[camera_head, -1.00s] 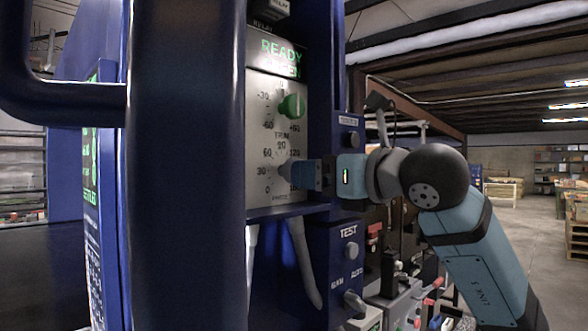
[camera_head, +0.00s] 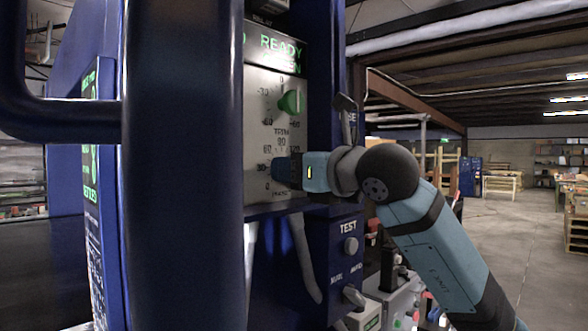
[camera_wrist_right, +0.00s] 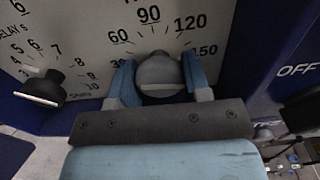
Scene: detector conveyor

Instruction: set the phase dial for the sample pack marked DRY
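The phase dial is a rounded grey knob (camera_wrist_right: 162,72) in the right wrist view, below a printed scale with 60, 90, 120 and 150. My right gripper (camera_wrist_right: 160,80) has its two blue fingers on either side of this knob, apparently closed against it. In the head view my right gripper (camera_head: 280,172) reaches the lower part of the grey panel (camera_head: 258,140) and hides the knob. The knob's pointer mark cannot be made out. No sample pack marked DRY can be identified. My left gripper is not in view.
A green TRIM knob (camera_head: 291,102) sits above the gripper, under a green READY display (camera_head: 281,50). A TEST button (camera_head: 350,245) and a lever switch (camera_head: 353,297) are below right. A black knob (camera_wrist_right: 40,88) is beside the dial. A blue post (camera_head: 180,160) stands in front.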

